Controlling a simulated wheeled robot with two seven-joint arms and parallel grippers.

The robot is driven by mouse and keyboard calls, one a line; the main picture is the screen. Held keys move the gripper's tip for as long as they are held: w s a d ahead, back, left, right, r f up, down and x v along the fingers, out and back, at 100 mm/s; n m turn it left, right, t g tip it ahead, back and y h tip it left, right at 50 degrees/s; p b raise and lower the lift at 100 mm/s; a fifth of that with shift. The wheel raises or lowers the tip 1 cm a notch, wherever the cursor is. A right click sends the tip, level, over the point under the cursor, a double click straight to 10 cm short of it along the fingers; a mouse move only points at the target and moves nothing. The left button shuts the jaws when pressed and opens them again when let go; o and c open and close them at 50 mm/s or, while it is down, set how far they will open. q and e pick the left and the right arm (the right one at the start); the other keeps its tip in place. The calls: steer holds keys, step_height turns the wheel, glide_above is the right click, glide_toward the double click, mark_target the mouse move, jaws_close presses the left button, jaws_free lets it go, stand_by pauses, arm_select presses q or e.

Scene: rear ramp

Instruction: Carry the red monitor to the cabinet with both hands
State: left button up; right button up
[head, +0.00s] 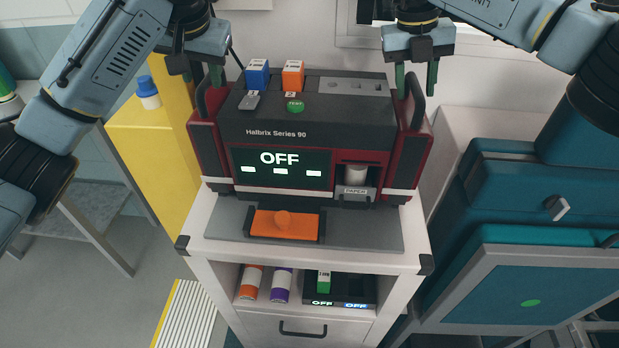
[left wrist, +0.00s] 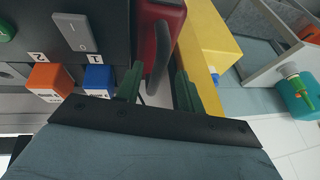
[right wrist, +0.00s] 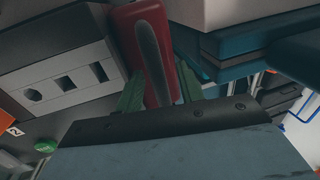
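The red monitor (head: 318,135), dark-fronted with red sides and "OFF" on its screen, stands upright on a white cart (head: 300,258). It has a dark handle on each side. My left gripper (head: 206,80) is open above the left handle (head: 203,103); the left wrist view shows that handle (left wrist: 158,60) between the spread fingers. My right gripper (head: 416,78) is open at the right handle (head: 416,100); the right wrist view shows it (right wrist: 155,55) between the fingers. Neither gripper is closed on a handle. I cannot tell which furniture is the cabinet.
Blue (head: 257,74) and orange (head: 292,76) blocks sit on the monitor's top. An orange piece (head: 284,225) lies in front of it. A yellow unit (head: 150,150) with a blue-capped bottle stands left. Teal cases (head: 510,190) crowd the right. Floor (head: 90,300) is clear at front left.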

steer(key=shift+r, duration=0.1)
arm_select(q)
steer(key=v, duration=0.8)
steer(key=shift+r, duration=0.35)
arm_select(e)
step_height(320, 180, up, 12)
steer(key=a, duration=0.2)
steer(key=shift+a, duration=0.15)
arm_select(q)
steer(key=shift+s, duration=0.1)
arm_select(e)
steer(key=shift+w+f, duration=0.1)
steer(key=shift+f, duration=0.1)
